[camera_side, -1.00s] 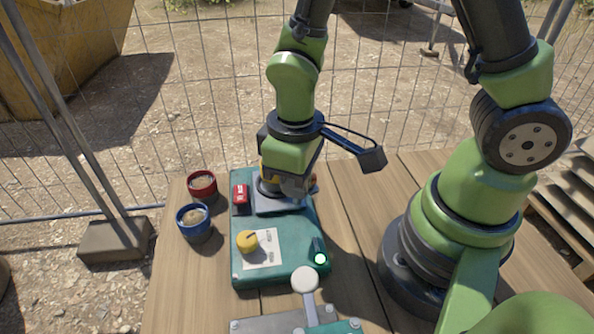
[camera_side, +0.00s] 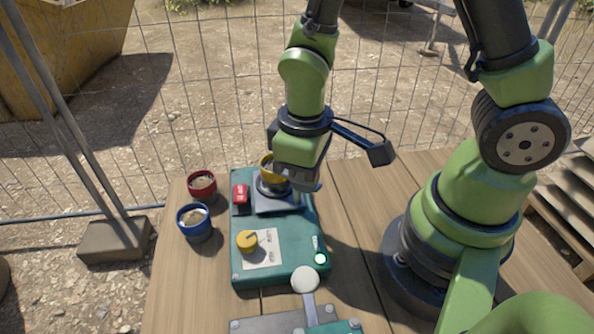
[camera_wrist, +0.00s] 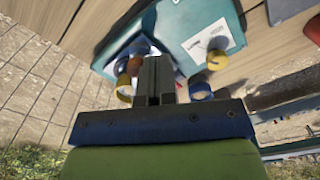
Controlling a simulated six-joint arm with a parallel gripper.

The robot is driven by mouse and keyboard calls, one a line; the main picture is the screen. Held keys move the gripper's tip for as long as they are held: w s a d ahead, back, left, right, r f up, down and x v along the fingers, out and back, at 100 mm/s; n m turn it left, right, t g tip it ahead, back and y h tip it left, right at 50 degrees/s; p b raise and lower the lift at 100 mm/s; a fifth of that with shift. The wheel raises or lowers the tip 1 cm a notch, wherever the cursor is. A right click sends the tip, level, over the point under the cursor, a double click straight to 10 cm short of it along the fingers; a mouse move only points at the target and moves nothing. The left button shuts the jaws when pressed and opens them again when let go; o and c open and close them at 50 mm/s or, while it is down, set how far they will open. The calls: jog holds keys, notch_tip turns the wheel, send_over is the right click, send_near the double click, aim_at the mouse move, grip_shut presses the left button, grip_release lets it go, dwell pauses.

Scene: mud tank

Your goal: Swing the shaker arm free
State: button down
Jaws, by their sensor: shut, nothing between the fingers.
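A teal box (camera_side: 285,255) lies on the wooden table. It carries a yellow knob (camera_side: 247,240), a red block (camera_side: 240,195), a yellow ring (camera_side: 267,166) on a grey plate and a lit green lamp (camera_side: 320,258). A grey lever with a pale round end (camera_side: 305,280) stands at its near edge; I cannot tell for sure that this is the shaker arm. My gripper (camera_side: 306,184) is shut and empty, just right of the yellow ring and over the plate. In the wrist view, its closed fingers (camera_wrist: 154,78) partly hide the box (camera_wrist: 175,25).
A red cup (camera_side: 202,185) and a blue cup (camera_side: 194,221) stand left of the box. A grey plate (camera_side: 270,325) lies at the near edge. Wire fence stands behind the table. Bare planks show right of the box.

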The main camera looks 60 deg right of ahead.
jog(key=shift+d, duration=0.1)
jog(key=shift+s+d, duration=0.15)
jog(key=shift+d, duration=1.2)
jog(key=shift+a, duration=0.1)
jog(key=shift+s+a, duration=0.3)
jog(key=shift+s, duration=0.15)
jog(key=shift+r, duration=3.5)
